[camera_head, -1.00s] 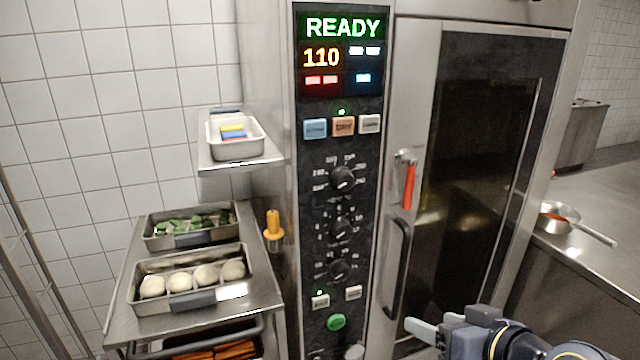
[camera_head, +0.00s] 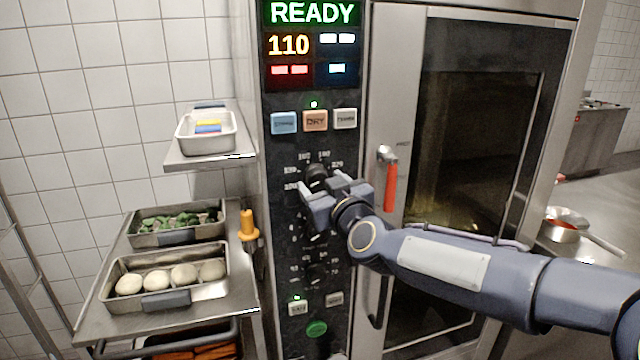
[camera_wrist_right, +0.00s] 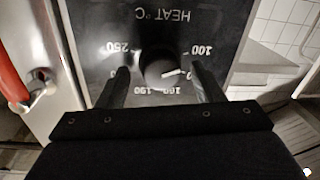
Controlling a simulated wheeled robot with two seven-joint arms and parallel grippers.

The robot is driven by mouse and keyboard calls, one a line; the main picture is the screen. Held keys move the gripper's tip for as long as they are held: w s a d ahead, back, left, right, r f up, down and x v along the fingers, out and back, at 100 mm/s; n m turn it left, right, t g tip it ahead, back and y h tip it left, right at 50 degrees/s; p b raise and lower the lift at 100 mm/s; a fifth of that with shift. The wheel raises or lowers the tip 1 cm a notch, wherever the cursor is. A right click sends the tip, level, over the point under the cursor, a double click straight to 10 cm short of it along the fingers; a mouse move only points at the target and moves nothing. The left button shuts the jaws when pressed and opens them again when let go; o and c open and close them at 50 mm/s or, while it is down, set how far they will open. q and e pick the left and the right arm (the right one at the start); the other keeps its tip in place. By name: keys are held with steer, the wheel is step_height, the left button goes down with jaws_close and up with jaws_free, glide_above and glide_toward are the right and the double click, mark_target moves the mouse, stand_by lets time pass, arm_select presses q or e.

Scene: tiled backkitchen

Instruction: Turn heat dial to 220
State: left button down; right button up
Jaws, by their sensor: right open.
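The heat dial (camera_head: 317,175) is the top black knob on the oven's control panel. In the right wrist view the dial (camera_wrist_right: 160,70) appears upside down under the label HEAT °C, with numbers from 100 to 250 around it and a white pointer line toward the lower right. My right gripper (camera_head: 318,190) is at the dial; in the wrist view its open fingers (camera_wrist_right: 158,82) lie on either side of the knob with gaps visible. The display (camera_head: 290,45) reads READY and 110. My left gripper is not in view.
Lower knobs are partly hidden by my right gripper. The red-handled door latch (camera_head: 389,180) and glass oven door (camera_head: 470,130) are beside my right arm. A shelf tray (camera_head: 207,146), a tray of white balls (camera_head: 112,291) and a yellow-handled tool (camera_head: 248,226) are on the left.

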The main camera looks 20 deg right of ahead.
steer(key=shift+w, duration=0.5)
steer(key=shift+c, duration=0.3)
steer(key=c, duration=0.8)
steer(key=shift+a, duration=0.1)
steer(key=shift+c, duration=0.2)
steer(key=shift+f, duration=0.1)
